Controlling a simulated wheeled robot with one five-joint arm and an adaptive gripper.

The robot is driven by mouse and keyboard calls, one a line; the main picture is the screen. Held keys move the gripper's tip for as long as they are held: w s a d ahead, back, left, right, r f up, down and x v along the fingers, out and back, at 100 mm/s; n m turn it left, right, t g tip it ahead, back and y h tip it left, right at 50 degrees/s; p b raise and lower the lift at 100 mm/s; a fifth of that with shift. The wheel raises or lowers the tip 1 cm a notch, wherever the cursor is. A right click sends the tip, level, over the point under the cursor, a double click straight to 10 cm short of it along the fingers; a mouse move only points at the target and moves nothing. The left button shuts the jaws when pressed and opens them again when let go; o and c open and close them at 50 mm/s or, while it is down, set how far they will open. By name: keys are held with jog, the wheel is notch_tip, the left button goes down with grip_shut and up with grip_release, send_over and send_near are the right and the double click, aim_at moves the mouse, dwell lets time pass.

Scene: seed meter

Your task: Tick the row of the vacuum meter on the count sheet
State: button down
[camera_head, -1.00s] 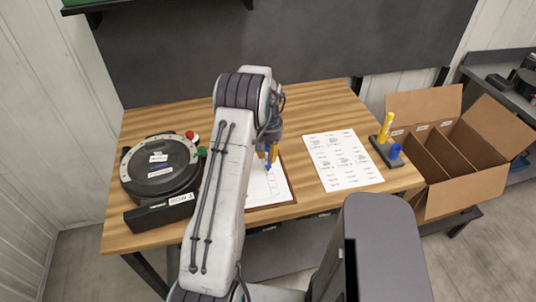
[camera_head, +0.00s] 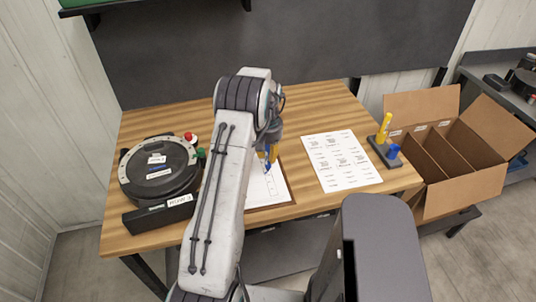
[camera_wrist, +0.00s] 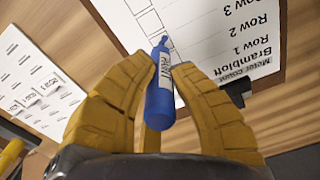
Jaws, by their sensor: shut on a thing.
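My gripper (camera_head: 268,154) is over the count sheet (camera_head: 272,187) at the middle of the table. In the wrist view its yellow fingers (camera_wrist: 166,64) are shut on a blue marker (camera_wrist: 159,100), tip toward the sheet. The count sheet (camera_wrist: 215,35) shows upside down there, with Row 1, Row 2, Row 3 and a column of boxes. The marker tip is at the lower boxes, near the Row 1 end; I cannot tell whether it touches. No tick is clearly visible. My arm and gripper hide part of the sheet in the head view.
A round dark meter (camera_head: 160,168) with red and green buttons stands left, behind a black labelled bar (camera_head: 160,214). A printed sheet (camera_head: 342,160) lies right. A pen stand (camera_head: 385,152) holds a yellow and a blue item. A divided cardboard box (camera_head: 460,175) stands at far right.

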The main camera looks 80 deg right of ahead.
jog(key=shift+s+d, duration=0.2)
jog(key=shift+d, duration=0.05)
jog(key=shift+r, duration=0.1)
dwell(0.3)
jog(key=shift+r+p, duration=1.95)
jog(key=shift+r, duration=1)
jog(key=shift+w, duration=0.1)
